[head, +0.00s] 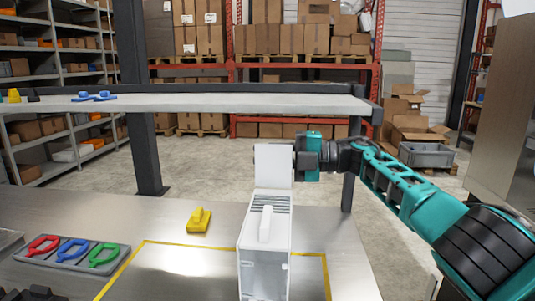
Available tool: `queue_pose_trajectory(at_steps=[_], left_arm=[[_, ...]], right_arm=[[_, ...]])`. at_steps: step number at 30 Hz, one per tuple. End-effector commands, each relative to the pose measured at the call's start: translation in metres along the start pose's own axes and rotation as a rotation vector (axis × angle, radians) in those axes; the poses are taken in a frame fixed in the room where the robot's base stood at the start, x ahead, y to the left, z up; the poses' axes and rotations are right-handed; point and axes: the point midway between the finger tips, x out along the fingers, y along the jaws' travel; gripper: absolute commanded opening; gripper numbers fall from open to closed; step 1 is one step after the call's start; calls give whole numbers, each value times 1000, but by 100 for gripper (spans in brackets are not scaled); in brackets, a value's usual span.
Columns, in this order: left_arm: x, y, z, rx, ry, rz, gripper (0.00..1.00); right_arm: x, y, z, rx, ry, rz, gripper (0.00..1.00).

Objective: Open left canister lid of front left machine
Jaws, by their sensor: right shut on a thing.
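A tall, narrow white machine (264,262) stands on the metal table in the middle of the head view. Its top has a dark slotted strip and a white raised handle-like part (265,224). A white square panel (272,163), which looks like a lid, stands upright at the far end of the top. My right gripper (297,160) is at the right edge of this panel and shut on it; the fingertips are partly hidden. I cannot make out separate left and right canisters. My left gripper cannot be made out.
A yellow tool (199,220) lies left of the machine. A grey tray (60,262) holds red, blue and green handled pieces. Yellow tape (122,268) marks the table around the machine. A raised shelf (220,103) crosses behind, with blue pieces (94,97) at left.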

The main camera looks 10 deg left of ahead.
Motion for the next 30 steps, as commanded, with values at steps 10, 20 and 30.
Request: queue_pose_trajectory(at_steps=[10, 20, 30], left_arm=[[0, -1, -1, 1, 1, -1, 0], [-1, -1, 2, 0, -3, -2, 0], [-2, 0, 4, -1, -8, -1, 0]], right_arm=[[0, -1, 0, 37, 0, 0, 0], [0, -1, 0, 35, 1, 0, 24], [0, -1, 0, 35, 0, 0, 38]])
